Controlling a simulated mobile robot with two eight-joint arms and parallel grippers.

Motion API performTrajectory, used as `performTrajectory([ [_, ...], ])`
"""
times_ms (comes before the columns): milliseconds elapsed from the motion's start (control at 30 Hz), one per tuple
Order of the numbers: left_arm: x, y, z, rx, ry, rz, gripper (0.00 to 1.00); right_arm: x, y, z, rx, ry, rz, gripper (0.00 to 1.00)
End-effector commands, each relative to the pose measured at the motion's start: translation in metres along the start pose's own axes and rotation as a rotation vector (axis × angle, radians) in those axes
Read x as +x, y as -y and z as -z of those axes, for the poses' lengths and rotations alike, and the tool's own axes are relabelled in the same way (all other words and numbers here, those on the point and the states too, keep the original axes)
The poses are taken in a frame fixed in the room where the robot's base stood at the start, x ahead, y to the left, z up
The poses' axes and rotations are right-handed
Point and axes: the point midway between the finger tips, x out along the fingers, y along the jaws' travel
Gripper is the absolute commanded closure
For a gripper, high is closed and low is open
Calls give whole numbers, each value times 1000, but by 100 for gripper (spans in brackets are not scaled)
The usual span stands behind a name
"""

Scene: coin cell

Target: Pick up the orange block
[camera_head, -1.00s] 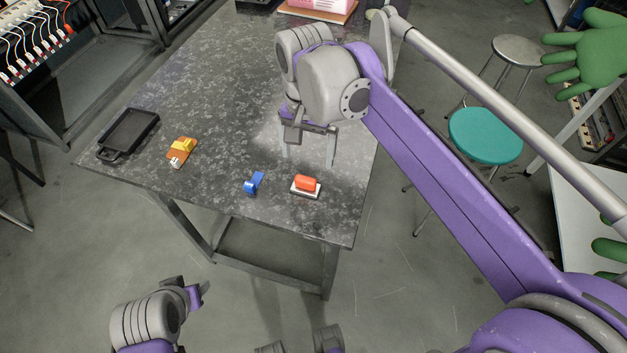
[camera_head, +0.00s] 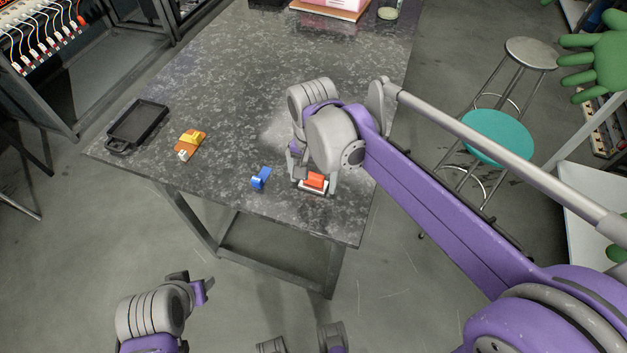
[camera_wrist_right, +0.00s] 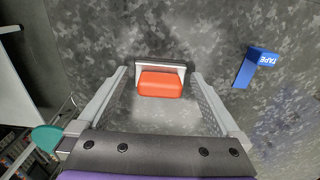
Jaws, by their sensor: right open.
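My right gripper (camera_head: 314,184) is open and low over the block. In the right wrist view its fingers (camera_wrist_right: 158,80) stand on both sides of the block, with a gap on each side. The gripper and wrist hide part of the block's surroundings in the head view. My left gripper (camera_head: 201,290) is at the lower left, away from the table; its jaws do not show clearly.
A blue tape dispenser (camera_head: 260,177) lies just left of the block, also in the right wrist view (camera_wrist_right: 255,68). Further left are a yellow-and-orange item (camera_head: 190,142) and a black tray (camera_head: 118,145). The middle of the table (camera_head: 220,85) is clear.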

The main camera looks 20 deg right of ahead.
Motion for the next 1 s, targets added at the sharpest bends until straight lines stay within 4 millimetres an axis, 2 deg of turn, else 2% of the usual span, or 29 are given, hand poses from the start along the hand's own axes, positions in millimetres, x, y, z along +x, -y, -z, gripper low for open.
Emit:
performTrajectory([
  [33,0,0,0,0,0,0,50,0,0,0,0,0,0,0],
  [400,0,0,0,0,0,0,50,0,0,0,0,0,0,67],
  [500,0,0,0,0,0,0,50,-1,0,0,0,0,0,81],
  [767,-1,0,0,0,0,0,50,-5,0,0,0,0,0,81],
  [867,-2,0,1,0,-1,0,50,-18,0,0,0,0,0,81],
  [1000,-5,0,3,0,-2,0,50,-47,0,0,0,0,0,81],
])
